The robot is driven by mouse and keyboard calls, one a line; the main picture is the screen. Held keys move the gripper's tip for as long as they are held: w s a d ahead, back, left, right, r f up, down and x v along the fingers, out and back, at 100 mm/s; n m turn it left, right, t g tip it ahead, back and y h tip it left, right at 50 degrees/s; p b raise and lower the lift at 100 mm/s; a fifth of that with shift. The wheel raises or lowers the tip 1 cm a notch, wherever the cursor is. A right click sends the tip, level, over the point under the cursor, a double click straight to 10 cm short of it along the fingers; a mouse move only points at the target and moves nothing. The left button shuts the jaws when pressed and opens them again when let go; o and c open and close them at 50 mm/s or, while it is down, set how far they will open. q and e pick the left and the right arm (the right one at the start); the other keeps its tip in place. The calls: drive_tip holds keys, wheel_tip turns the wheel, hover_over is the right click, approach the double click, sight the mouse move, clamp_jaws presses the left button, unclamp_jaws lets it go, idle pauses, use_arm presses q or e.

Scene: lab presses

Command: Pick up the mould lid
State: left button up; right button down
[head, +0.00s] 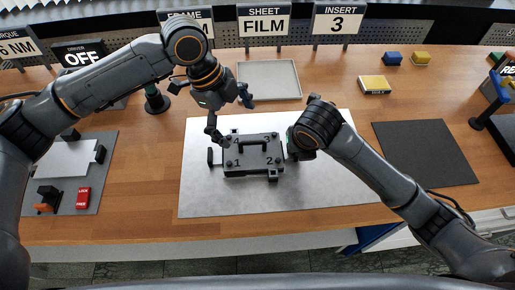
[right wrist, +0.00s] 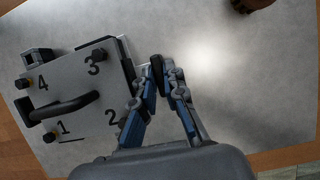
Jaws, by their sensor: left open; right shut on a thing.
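The mould lid (head: 262,161) is a dark grey plate with a raised bar handle, corner knobs and the numbers 1 to 4. It sits on the mould on a pale metal sheet. In the right wrist view the lid (right wrist: 75,95) lies left of my right gripper (right wrist: 158,75). That gripper is shut on a small dark grip (right wrist: 156,72) beside the mould's edge. In the head view my right wrist hides its fingers. My left gripper (head: 230,112) is open and empty, above and behind the lid's left part. A similar dark grip (head: 210,156) stands at the mould's left side.
The pale sheet (head: 330,190) has bare room at front and right. A grey tray (head: 270,97) lies behind it, and a dark mat (head: 425,152) lies to the right. A board with a red lock tag (head: 83,197) is at left.

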sight(253, 143)
use_arm(q)
drive_tip(key=m, duration=0.2)
drive_tip(key=d+r+m+y, duration=0.1)
drive_tip(key=m, duration=0.1)
drive_tip(key=d+r+m+y, duration=0.1)
drive_tip(key=m, duration=0.1)
drive_tip(key=shift+w+d+m, duration=0.1)
drive_tip(key=shift+m, duration=0.2)
drive_tip(key=f+m, duration=0.1)
drive_tip(key=f+m+y, duration=0.1)
drive_tip(key=f+m, duration=0.1)
drive_tip(key=d+f+m, duration=0.1)
drive_tip(key=f, duration=0.1)
drive_tip(key=shift+m+y, duration=0.3)
drive_tip(key=shift+y, duration=0.1)
drive_tip(key=shift+s+d+f, duration=0.1)
drive_tip(key=shift+s+f, duration=0.05)
drive_tip(key=shift+f, duration=1.25)
drive_tip(key=shift+s+d+f, duration=0.1)
drive_tip(key=shift+f, duration=1.25)
drive_tip(key=c, duration=1.4)
drive_tip(key=shift+r, duration=0.2)
